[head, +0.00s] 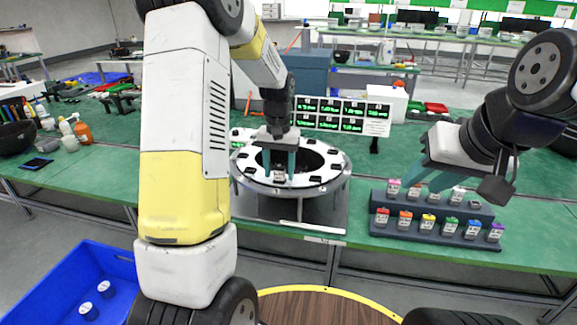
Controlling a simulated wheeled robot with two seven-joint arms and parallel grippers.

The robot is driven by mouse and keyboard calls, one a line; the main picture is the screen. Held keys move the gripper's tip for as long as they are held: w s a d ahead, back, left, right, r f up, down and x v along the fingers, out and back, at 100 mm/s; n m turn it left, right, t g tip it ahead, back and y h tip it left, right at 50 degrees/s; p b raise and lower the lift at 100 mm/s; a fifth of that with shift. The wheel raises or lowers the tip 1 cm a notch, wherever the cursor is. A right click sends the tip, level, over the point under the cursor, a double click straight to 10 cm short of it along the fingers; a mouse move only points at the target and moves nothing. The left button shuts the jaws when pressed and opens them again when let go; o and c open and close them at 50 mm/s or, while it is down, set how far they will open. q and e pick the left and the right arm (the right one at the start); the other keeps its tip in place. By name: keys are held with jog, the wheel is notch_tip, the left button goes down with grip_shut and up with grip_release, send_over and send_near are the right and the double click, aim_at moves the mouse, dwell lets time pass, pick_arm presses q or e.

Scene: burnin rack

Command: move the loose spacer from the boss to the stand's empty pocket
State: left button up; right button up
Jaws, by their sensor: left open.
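My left gripper (279,168) points down over the front of the white round ring fixture (243,166). Its teal fingers are apart, one on each side of a small pale-and-dark piece (280,177) on the ring's front. I cannot tell whether this piece is the loose spacer, and I cannot make out the boss. The two-tier grey stand (425,236) is at the right, with colour-capped pieces in both rows. A low dark spot (475,204) in its back row may be the empty pocket. My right gripper (424,187) is above the stand's back row, fingers apart.
A display panel (345,116) with green readouts stands behind the ring. Bottles (82,131) and a dark bowl (16,138) are at the left. A blue bin (60,270) with two round pieces is low left. The green table is clear between ring and stand.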

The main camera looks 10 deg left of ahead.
dwell(0.6)
pick_arm(q)
grip_shut()
jog(key=shift+r, duration=3)
